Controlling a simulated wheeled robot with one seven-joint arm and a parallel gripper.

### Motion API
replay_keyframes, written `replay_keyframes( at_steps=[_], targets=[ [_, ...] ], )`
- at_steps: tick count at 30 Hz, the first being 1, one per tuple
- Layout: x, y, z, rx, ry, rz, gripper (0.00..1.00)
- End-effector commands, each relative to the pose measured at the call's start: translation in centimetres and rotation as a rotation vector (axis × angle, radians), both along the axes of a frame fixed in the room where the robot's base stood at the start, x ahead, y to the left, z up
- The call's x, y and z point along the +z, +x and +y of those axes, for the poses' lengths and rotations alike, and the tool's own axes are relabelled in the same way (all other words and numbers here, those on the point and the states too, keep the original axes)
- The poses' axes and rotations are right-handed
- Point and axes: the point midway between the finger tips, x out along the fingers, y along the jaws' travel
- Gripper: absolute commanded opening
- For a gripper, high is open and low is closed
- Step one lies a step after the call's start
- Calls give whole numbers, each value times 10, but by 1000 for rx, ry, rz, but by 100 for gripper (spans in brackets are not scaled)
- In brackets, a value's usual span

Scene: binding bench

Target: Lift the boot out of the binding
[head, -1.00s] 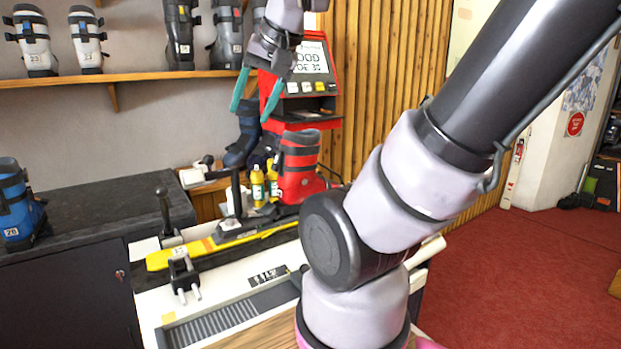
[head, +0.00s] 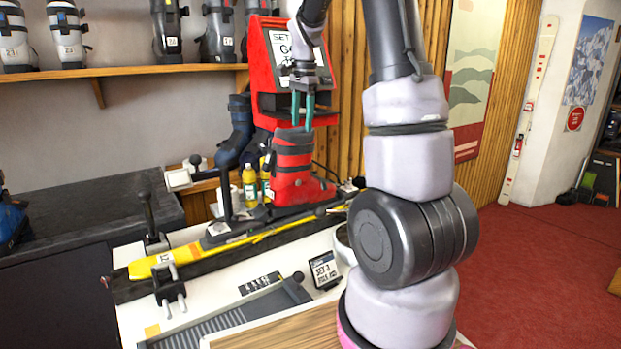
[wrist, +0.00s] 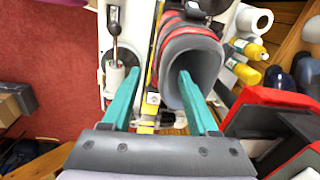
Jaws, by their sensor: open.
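The red boot (head: 293,172) with dark straps stands upright over the yellow ski (head: 195,251) on the bench. The binding under its sole is mostly hidden in the head view. My gripper (head: 302,126) is above the boot's cuff with its teal fingers pointing down. In the wrist view the fingers of my gripper (wrist: 153,85) are apart. One finger overlaps the opening of the grey-lined boot cuff (wrist: 192,66) and the other is outside it. I cannot tell whether either finger touches the cuff.
A red machine (head: 268,70) with a screen stands close behind the boot. A dark blue boot (head: 237,128) and yellow bottles (head: 250,184) are beside it. A black lever (head: 147,215) stands near the ski's left end. A small sign (head: 324,270) is in front.

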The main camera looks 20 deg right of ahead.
Motion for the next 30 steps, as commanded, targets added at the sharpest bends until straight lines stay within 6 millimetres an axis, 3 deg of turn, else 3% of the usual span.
replay_keyframes(
  at_steps=[5, 13, 20, 30],
  targets=[
    [-14, 11, -5, -40, -10, 26, 60],
    [-54, 13, -5, -43, -9, 31, 60],
    [-72, 14, -6, -42, -10, 27, 60],
    [-116, 18, -11, -41, -9, 28, 60]
  ],
)
